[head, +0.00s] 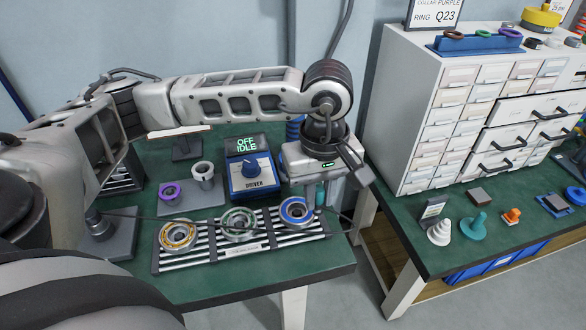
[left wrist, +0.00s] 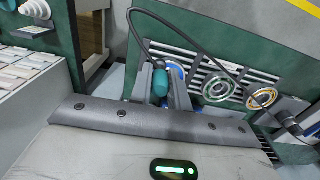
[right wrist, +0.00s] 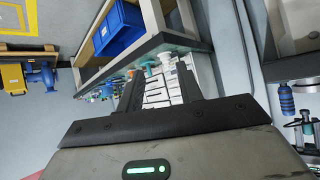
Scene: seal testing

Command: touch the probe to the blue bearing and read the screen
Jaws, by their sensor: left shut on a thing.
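My left gripper (head: 318,192) is shut on a teal probe (left wrist: 160,82), held upright, tip down, just right of the blue bearing. The blue bearing (head: 296,211) lies at the right end of a slatted rack (head: 170,262); in the left wrist view (left wrist: 177,69) the probe and fingers partly cover it. I cannot tell whether the probe touches it. A green-ringed bearing (head: 239,223) and an orange-ringed bearing (head: 178,235) lie to its left. The driver box's screen (head: 246,143) reads "OFF IDLE". My right gripper (right wrist: 160,88) is open and empty, away from the rack.
The blue driver box (head: 250,182) stands behind the rack. A grey plate with a purple ring (head: 170,191) and a white collar (head: 203,171) is left of it. A drawer cabinet (head: 410,110) stands at the right. A dark cable (left wrist: 205,25) loops from the probe across the rack.

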